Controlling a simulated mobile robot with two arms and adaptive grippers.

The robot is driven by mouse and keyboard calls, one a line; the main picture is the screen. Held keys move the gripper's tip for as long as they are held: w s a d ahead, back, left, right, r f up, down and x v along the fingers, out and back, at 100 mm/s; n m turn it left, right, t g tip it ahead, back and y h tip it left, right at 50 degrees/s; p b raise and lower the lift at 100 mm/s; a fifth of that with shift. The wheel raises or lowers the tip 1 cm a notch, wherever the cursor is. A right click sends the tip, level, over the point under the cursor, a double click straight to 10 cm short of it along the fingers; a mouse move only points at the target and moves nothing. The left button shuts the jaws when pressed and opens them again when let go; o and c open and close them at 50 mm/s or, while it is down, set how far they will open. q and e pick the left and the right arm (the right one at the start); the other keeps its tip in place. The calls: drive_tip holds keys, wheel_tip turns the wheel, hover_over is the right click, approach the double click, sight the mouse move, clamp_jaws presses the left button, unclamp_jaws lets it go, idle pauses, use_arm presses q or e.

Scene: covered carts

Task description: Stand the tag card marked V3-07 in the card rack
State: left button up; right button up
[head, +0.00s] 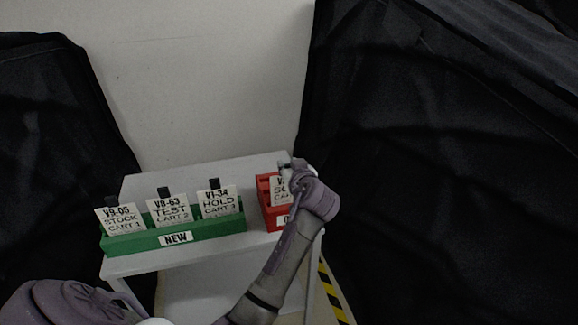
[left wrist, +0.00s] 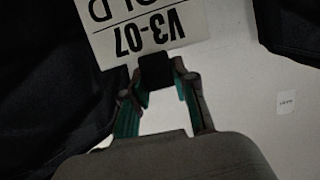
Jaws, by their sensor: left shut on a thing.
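My left gripper (head: 286,171) is shut on the black tab (left wrist: 157,71) at the top of a white tag card (head: 279,191). In the left wrist view the card (left wrist: 142,28) appears upside down and reads V3-07. In the head view the card is over or inside a red rack (head: 269,221) at the right of the table; I cannot tell whether it touches the rack's bottom. My wrist hides the right part of the card and rack. A green rack (head: 206,232) labelled NEW stands to the left. My right gripper is not in view.
The green rack holds three upright cards: V9-05 (head: 120,219), V8-63 (head: 169,211) and V1-34 (head: 218,202). Both racks stand on a pale table (head: 140,264) against a wall. Black covered shapes stand at left (head: 55,150) and right (head: 450,170). Bare tabletop lies behind the green rack.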

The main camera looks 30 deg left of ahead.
use_arm(q)
drive_tip(key=shift+f+b, duration=0.75)
drive_tip(key=shift+f, duration=0.25)
drive_tip(key=o, duration=1.1)
drive_tip(key=shift+c, duration=0.2)
drive_tip(key=v, duration=0.7)
drive_tip(key=shift+d, duration=0.25)
drive_tip(key=shift+s, duration=0.1)
